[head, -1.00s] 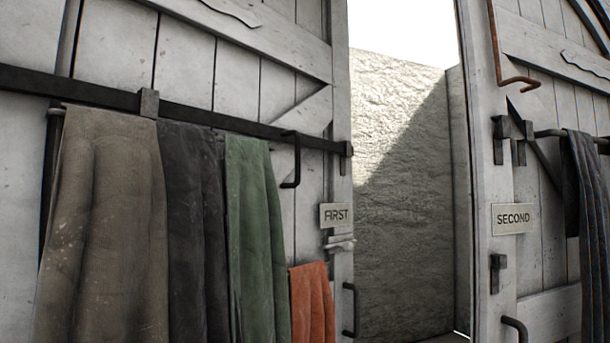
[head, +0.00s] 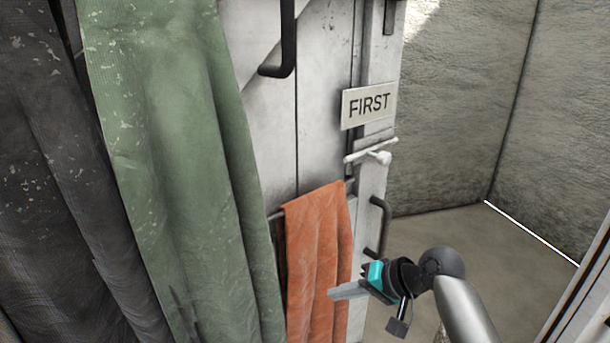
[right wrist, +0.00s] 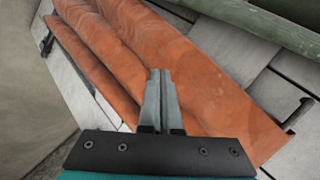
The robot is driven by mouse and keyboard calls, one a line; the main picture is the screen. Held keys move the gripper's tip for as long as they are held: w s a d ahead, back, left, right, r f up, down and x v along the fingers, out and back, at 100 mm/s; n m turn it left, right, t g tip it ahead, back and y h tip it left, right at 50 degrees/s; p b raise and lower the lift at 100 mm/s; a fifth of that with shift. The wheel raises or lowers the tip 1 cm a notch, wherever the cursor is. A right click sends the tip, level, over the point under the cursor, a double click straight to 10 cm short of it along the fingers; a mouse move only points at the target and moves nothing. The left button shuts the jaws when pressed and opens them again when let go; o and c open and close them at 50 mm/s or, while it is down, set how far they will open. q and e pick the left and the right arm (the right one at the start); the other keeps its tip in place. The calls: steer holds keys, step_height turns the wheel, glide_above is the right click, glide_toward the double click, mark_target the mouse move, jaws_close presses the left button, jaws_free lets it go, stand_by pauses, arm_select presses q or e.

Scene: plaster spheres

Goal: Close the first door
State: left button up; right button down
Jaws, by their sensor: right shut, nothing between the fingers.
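The first door (head: 318,110) is a pale plank door standing open at the left of the doorway in the head view, with a plate reading FIRST (head: 368,104). Below the plate are a pale handle (head: 375,156) and a dark pull handle (head: 380,225) near the door's free edge. My right gripper (head: 333,294) is shut and empty, its tips in front of the orange cloth (head: 315,245) that hangs on the door. In the right wrist view the shut fingers (right wrist: 160,75) lie over the same cloth (right wrist: 215,110); I cannot tell whether they touch it. My left gripper is not in view.
A green cloth (head: 180,140) and a dark cloth (head: 45,150) hang at the left of the door. A black hook (head: 284,50) sticks out above the orange cloth. The doorway at the right shows a bare floor (head: 455,235) and rough walls (head: 450,110).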

steer(key=w+r+y, duration=0.2)
steer(key=r, duration=1.1)
steer(key=w+r+y, duration=0.2)
steer(key=r+y, duration=0.1)
steer(key=r, duration=0.9)
steer(key=g+y, duration=0.1)
steer(key=y, duration=0.3)
glide_toward(262, 34)
steer(key=p+x, duration=0.3)
steer(key=x, duration=0.1)
steer(key=shift+w+a, duration=0.1)
steer(key=shift+a, duration=0.2)
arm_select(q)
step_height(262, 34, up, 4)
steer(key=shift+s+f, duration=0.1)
arm_select(e)
steer(key=s, duration=0.4)
steer(key=shift+d+f, duration=0.15)
steer(key=shift+d, duration=0.25)
